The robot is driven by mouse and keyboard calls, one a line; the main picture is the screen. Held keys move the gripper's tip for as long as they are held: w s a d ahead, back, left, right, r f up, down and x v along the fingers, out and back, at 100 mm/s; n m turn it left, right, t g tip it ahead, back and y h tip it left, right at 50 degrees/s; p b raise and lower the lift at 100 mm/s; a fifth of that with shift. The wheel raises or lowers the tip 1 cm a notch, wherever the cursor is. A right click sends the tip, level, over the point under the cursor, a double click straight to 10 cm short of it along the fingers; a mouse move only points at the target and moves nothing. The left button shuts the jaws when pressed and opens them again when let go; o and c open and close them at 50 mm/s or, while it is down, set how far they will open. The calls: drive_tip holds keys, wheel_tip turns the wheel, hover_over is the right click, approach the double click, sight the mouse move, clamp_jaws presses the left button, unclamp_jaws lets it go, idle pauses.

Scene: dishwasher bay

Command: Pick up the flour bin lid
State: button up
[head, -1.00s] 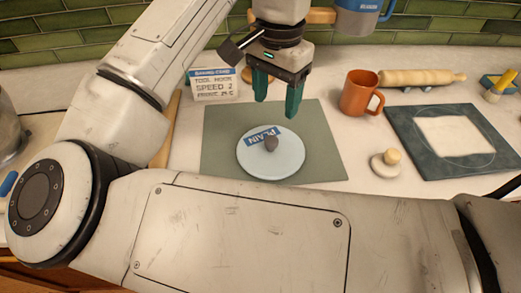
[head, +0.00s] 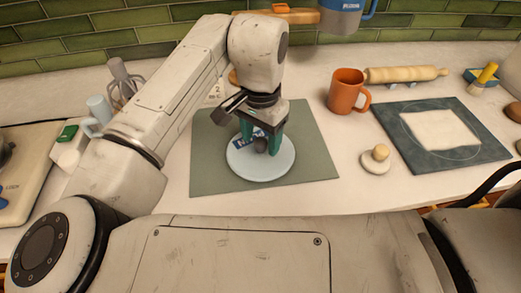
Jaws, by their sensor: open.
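The flour bin lid (head: 275,170) is a pale blue-white disc with a dark round knob (head: 261,145) at its centre and a blue label reading "PLAIN" in the earlier frame. It lies flat on a grey-green mat (head: 316,165). My gripper (head: 261,148) points down over the lid, its green fingers open on either side of the knob. I cannot tell whether either finger touches the knob or the lid. The gripper hides part of the label.
An orange mug (head: 345,92) stands behind and right of the mat. A small white knobbed piece (head: 377,160) sits right of it. A dark board (head: 484,150) with a white sheet and a rolling pin (head: 405,75) are further right. A grey-blue container (head: 340,17) is at the back.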

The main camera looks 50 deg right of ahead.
clamp_jaws()
idle(0.6)
